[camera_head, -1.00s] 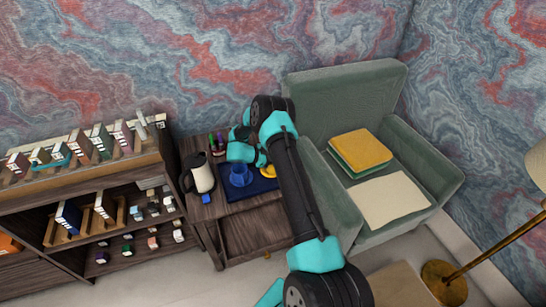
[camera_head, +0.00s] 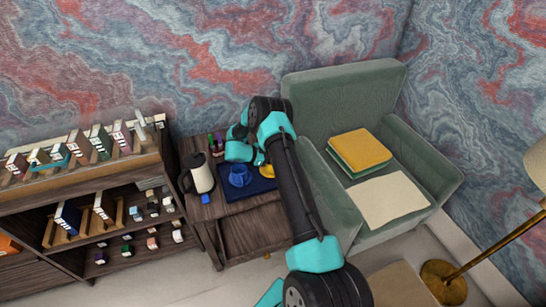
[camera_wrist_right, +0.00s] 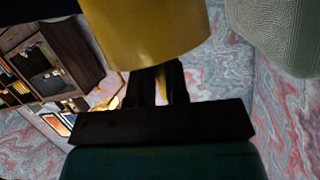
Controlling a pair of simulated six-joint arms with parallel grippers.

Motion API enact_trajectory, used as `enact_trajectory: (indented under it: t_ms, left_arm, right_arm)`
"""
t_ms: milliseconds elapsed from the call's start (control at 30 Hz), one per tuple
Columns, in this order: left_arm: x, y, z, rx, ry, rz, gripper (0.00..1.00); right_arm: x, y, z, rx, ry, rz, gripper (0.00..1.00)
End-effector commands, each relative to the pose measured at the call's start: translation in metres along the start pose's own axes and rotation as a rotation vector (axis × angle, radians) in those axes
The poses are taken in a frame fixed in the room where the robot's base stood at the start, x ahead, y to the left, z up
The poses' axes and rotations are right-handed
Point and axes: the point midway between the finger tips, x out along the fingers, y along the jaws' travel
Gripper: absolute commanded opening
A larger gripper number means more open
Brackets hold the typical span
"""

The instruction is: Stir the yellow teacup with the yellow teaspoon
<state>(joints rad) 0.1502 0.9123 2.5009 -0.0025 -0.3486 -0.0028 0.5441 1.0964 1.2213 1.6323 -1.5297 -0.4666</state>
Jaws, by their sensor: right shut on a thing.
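The yellow teacup (camera_wrist_right: 150,35) fills the top middle of the right wrist view, close to my right gripper (camera_wrist_right: 158,84). The gripper is shut on a thin yellow piece (camera_wrist_right: 161,84), seemingly the yellow teaspoon, mostly hidden by the dark fingers. In the head view, a small yellow patch (camera_head: 267,171) shows on the mat, mostly hidden by my right arm; it looks like the teacup. My right wrist is above the back of the mat, its fingertips hidden there. I cannot tell whether the spoon is inside the cup. My left gripper is not in view.
A blue cup (camera_head: 239,177) stands on the dark blue mat (camera_head: 250,189) on the small wooden table (camera_head: 255,228). A bookshelf (camera_head: 85,262) is at the left; a green armchair (camera_head: 345,85) is at the right.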

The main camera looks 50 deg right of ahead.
Motion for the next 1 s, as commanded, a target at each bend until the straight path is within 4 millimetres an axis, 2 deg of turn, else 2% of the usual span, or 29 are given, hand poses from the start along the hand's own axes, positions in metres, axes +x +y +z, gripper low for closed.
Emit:
enact_trajectory:
  t_ms: [1000]
  left_arm:
    - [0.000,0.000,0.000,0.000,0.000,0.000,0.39]
  right_arm:
    - [0.000,0.000,-0.063,0.000,0.000,0.000,0.00]
